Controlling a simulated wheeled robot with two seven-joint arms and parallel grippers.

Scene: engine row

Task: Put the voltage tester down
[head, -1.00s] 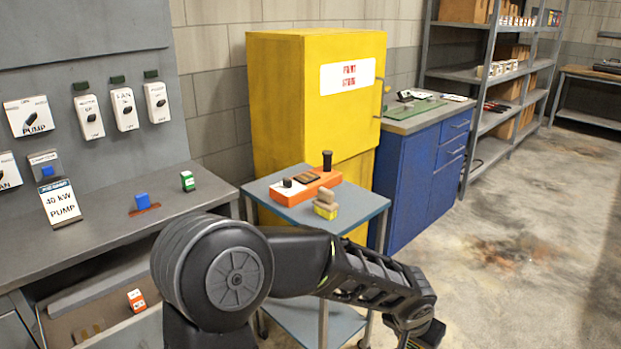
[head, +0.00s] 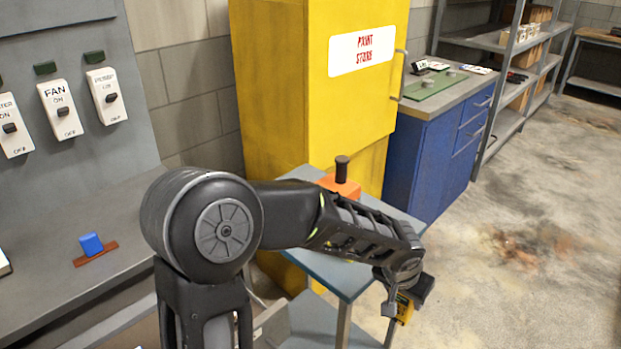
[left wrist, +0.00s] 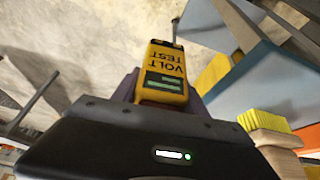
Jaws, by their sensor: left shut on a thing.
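The voltage tester is a yellow block marked "VOLT TEST" with a thin metal probe; it shows in the left wrist view (left wrist: 165,72) and as a small yellow piece in the head view (head: 404,308). My left gripper (head: 398,298) is shut on it, its jaws on either side of the tester in the left wrist view (left wrist: 163,92). In the head view the tester hangs just right of the grey-blue trolley (head: 345,282), seen against the floor. My arm hides part of the trolley top. My right gripper is not in view.
An orange device (head: 340,186) with a black knob stands on the trolley. A yellow-bristled brush (left wrist: 264,122) shows in the left wrist view. A yellow cabinet (head: 275,90) and a blue cabinet (head: 440,150) stand behind. Open floor (head: 530,250) lies to the right.

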